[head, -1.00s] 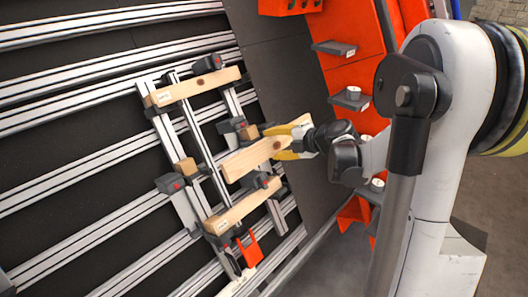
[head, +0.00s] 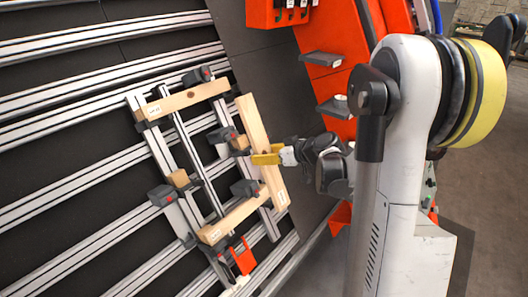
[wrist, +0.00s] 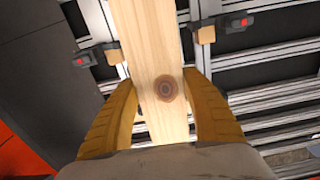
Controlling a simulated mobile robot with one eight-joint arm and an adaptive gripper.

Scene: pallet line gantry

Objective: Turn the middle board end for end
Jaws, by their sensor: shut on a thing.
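The middle board (head: 255,137) is a pale wooden board held by my gripper (head: 266,158), whose yellow fingers are shut on it near its middle. In the head view it stands steeply, running from upper left to lower right, with a label near its lower end. In the wrist view the board (wrist: 155,45) runs up between the two yellow fingers (wrist: 165,100), with a dark knot showing. Two small wooden blocks, left (head: 179,179) and right (head: 240,142), sit on the frame by black clamps; no board lies between them.
The upper board (head: 185,100) and lower board (head: 228,220) lie across the metal frame, with black clamps near their ends. An orange bracket (head: 243,258) stands below the lower board. Orange panels with small shelves (head: 321,59) are at upper right.

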